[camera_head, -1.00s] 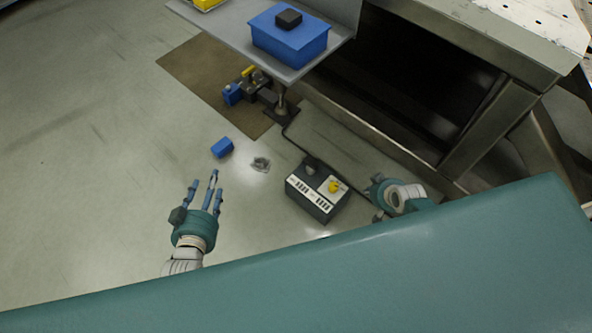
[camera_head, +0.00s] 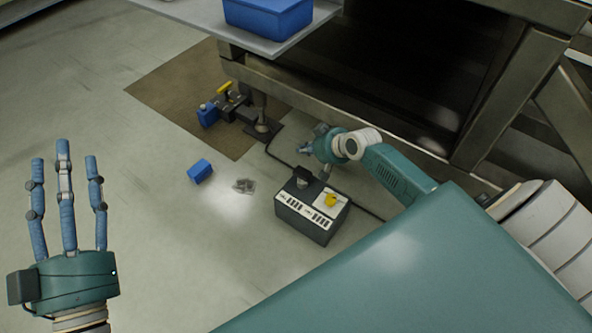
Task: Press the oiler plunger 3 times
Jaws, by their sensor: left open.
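A dark box-shaped unit (camera_head: 318,226) with white, dark-marked top panels stands on the floor in the centre. I take it to be the oiler. On its top are a yellow knob (camera_head: 331,200) and a dark upright part (camera_head: 302,176); I cannot tell for sure which is the plunger. My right gripper (camera_head: 314,160) is over the far edge of the unit, close to the dark part. Contact cannot be made out, and its fingers are too small to judge. My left gripper (camera_head: 64,158) is open and empty at the lower left, far from the unit.
A blue block (camera_head: 200,171) and a small grey piece (camera_head: 244,186) lie on the floor left of the unit. A yellow-handled device (camera_head: 226,97) stands on a brown mat (camera_head: 165,95). A metal bench frame (camera_head: 500,95) closes off the back right.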

